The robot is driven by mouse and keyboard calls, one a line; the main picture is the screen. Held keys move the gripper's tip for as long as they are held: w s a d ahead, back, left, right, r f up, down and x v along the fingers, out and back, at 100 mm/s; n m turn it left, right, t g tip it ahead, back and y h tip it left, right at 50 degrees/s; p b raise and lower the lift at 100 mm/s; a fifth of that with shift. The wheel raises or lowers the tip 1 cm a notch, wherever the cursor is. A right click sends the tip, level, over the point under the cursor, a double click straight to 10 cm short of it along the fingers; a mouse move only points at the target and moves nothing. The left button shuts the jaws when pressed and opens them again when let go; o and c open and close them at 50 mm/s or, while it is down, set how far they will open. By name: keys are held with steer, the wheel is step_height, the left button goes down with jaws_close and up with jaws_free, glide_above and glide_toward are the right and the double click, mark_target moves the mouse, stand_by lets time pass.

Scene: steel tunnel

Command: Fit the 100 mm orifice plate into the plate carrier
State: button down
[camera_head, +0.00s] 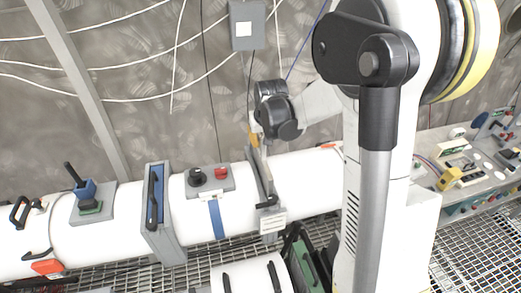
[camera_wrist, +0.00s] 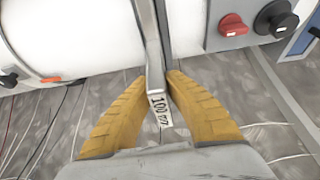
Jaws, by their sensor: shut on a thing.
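My gripper (camera_wrist: 160,78) is shut on the handle tab of the orifice plate (camera_wrist: 159,110), whose label reads "100 m…" in the wrist view. The plate is a thin grey strip seen almost edge-on, running from between the yellow fingers toward the white pipe. In the head view my gripper (camera_head: 254,140) is above the pipe, with the narrow plate (camera_head: 259,165) hanging upright below it. The plate carrier (camera_head: 271,222) appears to be the grey fitting around the pipe there, with a black lever and a white label. How far the plate sits in it cannot be told.
The white pipe (camera_head: 315,183) bears a box with black and red knobs (camera_head: 209,177), a blue-grey framed fitting (camera_head: 160,215) and a blue-and-green valve (camera_head: 85,195). Dark and green plates (camera_head: 303,262) stand below. A cluttered bench (camera_head: 470,165) is at right. Cables cross the wall.

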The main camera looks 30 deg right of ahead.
mark_target(259, 154)
step_height(259, 154, down, 4)
steer(key=shift+r, duration=0.15)
steer(key=shift+s, duration=0.1)
